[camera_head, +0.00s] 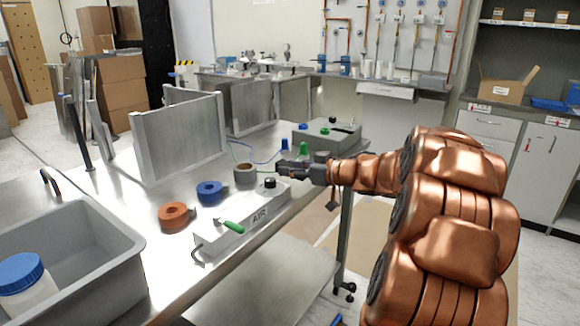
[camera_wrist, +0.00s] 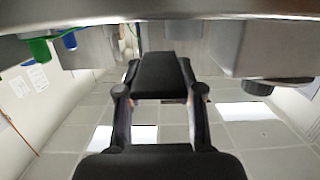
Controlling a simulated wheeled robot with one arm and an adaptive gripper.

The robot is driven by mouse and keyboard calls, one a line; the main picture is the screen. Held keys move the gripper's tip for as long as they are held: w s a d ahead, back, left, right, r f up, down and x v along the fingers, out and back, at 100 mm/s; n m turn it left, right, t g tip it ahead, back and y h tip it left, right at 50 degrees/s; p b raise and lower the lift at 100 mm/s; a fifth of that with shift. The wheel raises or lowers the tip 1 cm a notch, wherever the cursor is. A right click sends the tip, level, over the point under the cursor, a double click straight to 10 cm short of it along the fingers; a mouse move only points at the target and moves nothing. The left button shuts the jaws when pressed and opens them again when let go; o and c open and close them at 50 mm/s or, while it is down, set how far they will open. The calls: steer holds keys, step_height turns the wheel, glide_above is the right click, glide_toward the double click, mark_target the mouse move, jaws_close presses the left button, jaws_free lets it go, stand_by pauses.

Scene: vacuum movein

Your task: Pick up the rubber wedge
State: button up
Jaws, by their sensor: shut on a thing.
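My gripper (camera_head: 288,169) reaches left over the far part of the metal table, just beyond the AIR box. In the wrist view its dark fingers (camera_wrist: 159,84) are closed around a black block (camera_wrist: 160,72), which appears to be the rubber wedge. The block fills the gap between the fingers. In the head view the wedge cannot be told apart from the dark fingers. Whether it touches the table cannot be told.
The table (camera_head: 128,207) holds a white AIR box (camera_head: 240,222) with a green handle, orange (camera_head: 173,216), blue (camera_head: 209,192) and grey (camera_head: 244,173) rolls, and a grey-green box (camera_head: 327,136). A grey basin (camera_head: 110,270) with a blue-lidded jar (camera_head: 24,285) is front left. A metal panel (camera_head: 180,138) stands behind.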

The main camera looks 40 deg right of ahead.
steer(key=s+a+r+p, duration=0.1)
steer(key=s+a, duration=0.3)
steer(key=s, duration=0.8)
steer(key=shift+s+a+r, duration=0.1)
